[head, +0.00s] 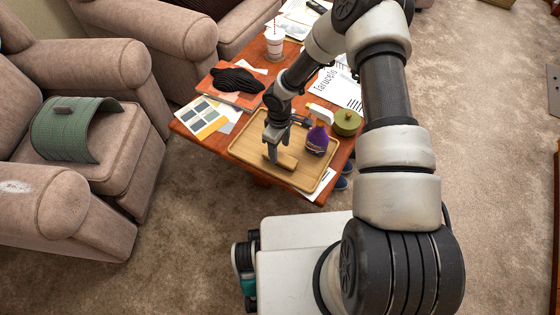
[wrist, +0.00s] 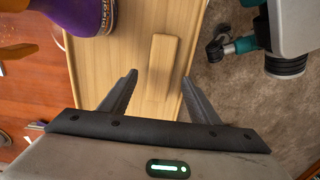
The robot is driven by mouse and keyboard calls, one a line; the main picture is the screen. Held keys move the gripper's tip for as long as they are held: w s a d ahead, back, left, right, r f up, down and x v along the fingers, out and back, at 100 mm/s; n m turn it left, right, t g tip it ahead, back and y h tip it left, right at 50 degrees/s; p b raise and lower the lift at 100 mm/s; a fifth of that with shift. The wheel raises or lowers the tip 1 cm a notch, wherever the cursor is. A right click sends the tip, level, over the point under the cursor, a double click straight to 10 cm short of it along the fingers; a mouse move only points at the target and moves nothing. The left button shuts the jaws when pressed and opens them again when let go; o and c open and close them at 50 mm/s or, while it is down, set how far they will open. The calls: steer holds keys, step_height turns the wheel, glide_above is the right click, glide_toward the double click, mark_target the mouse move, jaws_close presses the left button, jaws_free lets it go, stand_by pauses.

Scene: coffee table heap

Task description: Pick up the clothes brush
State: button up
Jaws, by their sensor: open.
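The clothes brush, a light wooden bar (head: 285,160), lies on the wooden tray (head: 240,150) near the tray's front edge. In the wrist view the brush (wrist: 161,62) runs nearly upright in the picture, plain wood side up; no bristles show. My gripper (head: 271,152) is over the tray at the brush. In the wrist view my open gripper (wrist: 160,77) has one finger on each side of the brush, with visible gaps. I cannot tell how far the fingertips are above the tray. In the head view the gripper hides part of the brush.
A purple spray bottle (head: 317,139) stands on the tray close beside the gripper; it also shows in the wrist view (wrist: 88,14). A green lidded pot (head: 346,122), papers, a dark knitted item (head: 237,80) and a white cup (head: 275,45) crowd the table (head: 185,128).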

mark_target(280, 157)
step_height(280, 157, down, 6)
steer(key=shift+r+b, duration=0.15)
steer(key=shift+b, duration=0.7)
steer(key=c, duration=1.2)
step_height(280, 157, up, 10)
steer(key=p, duration=0.2)
steer(key=shift+p, duration=0.4)
